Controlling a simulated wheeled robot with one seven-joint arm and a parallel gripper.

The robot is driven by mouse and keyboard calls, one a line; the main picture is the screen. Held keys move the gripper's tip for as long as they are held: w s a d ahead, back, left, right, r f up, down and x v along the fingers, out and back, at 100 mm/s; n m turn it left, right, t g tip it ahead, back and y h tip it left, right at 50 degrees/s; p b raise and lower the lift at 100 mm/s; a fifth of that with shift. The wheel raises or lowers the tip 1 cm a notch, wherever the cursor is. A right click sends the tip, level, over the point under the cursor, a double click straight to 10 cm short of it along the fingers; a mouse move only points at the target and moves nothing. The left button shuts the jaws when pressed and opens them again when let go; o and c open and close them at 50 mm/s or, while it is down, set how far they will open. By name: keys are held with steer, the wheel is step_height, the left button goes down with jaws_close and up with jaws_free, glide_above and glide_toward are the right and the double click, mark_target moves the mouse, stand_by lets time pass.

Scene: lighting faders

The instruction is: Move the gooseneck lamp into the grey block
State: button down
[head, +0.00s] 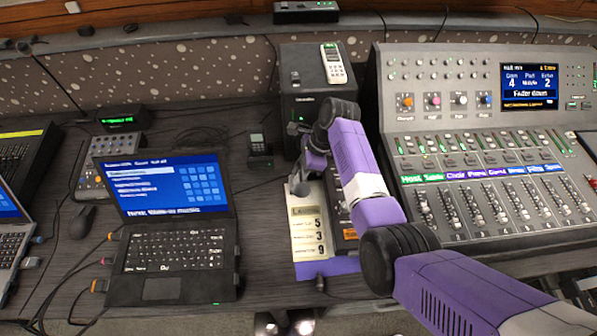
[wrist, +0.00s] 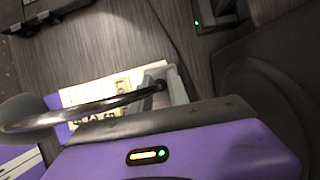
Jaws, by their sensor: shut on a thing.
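The gooseneck lamp (wrist: 85,122) has a thin, dark, shiny curved neck. In the wrist view the neck arcs from its rounded grey head at the left edge to my gripper (wrist: 172,86), which is shut on its end. In the head view my gripper (head: 306,160) is over the desk, just above a white card, and the lamp's small grey head (head: 301,188) shows below it. Part of the grip is hidden by my own wrist. I cannot pick out the grey block with certainty in either view.
The laptop (head: 175,215) is to the left, the large mixing desk (head: 480,130) to the right. Cables cross the desk.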

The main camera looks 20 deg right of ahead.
steer(key=shift+r+p, duration=0.2)
steer(key=shift+p, duration=0.1)
stand_by(0.9)
steer(key=shift+r+p, duration=0.65)
steer(key=shift+p, duration=0.15)
stand_by(0.4)
steer(key=shift+s+f+p, duration=0.1)
steer(key=shift+f+p, duration=0.25)
steer(key=shift+f, duration=0.7)
stand_by(4.1)
steer(key=c, duration=1.2)
jaws_free()
